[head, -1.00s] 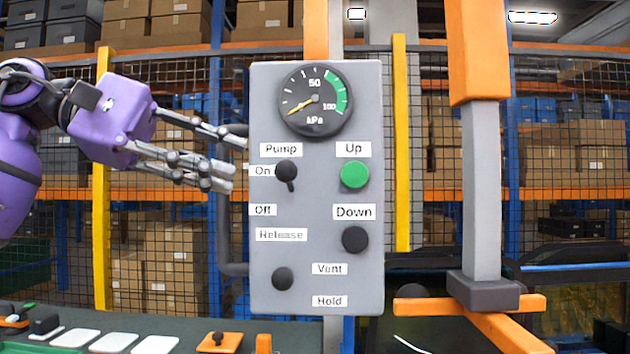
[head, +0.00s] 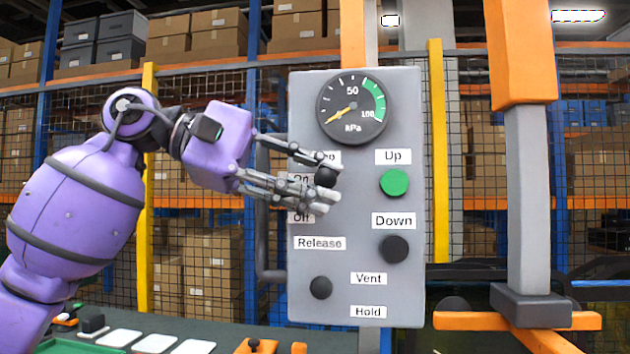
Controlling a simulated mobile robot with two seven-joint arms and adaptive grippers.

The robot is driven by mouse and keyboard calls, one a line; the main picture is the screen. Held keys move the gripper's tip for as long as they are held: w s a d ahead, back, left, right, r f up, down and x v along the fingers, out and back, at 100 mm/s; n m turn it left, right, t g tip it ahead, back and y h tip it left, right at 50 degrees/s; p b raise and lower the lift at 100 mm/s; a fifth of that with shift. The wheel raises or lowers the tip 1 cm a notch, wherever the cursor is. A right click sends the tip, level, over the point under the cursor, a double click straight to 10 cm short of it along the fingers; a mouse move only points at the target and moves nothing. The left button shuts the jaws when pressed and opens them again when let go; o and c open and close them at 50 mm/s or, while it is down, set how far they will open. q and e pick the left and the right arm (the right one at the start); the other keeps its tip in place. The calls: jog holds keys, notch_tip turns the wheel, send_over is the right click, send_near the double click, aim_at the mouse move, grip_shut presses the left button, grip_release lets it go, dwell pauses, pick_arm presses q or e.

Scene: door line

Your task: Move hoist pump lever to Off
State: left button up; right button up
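The grey control panel (head: 352,290) stands upright in the middle of the head view. Its pump lever (head: 326,177) is a dark round knob at the height of the On label, with the Off label (head: 301,217) below. My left gripper (head: 336,183) comes in from the left and reaches over the panel's left part. Its fingers are spread, one above and the others below the knob, which shows between them. Whether they touch it I cannot tell. The fingers hide the lever's lower part and parts of the Pump, On and Off labels. My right gripper is out of view.
The panel also bears a gauge (head: 352,107) with a low needle, a green Up button (head: 394,182), a dark Down button (head: 394,249) and a Release knob (head: 320,287). An orange-grey post (head: 528,190) stands at the right. Mesh fencing and shelves with boxes lie behind.

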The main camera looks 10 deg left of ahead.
pick_arm(q)
jog(key=shift+c, duration=0.3)
grip_shut()
jog(key=shift+f, duration=0.1)
jog(key=shift+s+f+m+t+h+b, duration=0.1)
jog(key=shift+f+m+t+h+b, duration=0.15)
jog(key=shift+f+m+t+b, duration=0.45)
jog(key=shift+s+f+m+t+h+b, duration=0.15)
jog(key=shift+f+m+h+b, duration=0.2)
jog(key=shift+m+b, duration=0.6)
jog(key=shift+w+f+m+t+h+b, duration=0.1)
jog(key=shift+f+m+t+h+b, duration=0.1)
jog(key=shift+f+m+t+b, duration=0.5)
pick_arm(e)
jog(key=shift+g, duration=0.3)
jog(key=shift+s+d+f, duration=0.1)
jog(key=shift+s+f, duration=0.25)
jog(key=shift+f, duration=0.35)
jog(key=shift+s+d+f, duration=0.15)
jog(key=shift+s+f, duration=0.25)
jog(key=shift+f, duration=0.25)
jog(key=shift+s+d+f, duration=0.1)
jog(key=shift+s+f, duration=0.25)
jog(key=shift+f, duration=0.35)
pick_arm(q)
jog(key=shift+r+m+g, duration=0.25)
jog(key=shift+m, duration=0.1)
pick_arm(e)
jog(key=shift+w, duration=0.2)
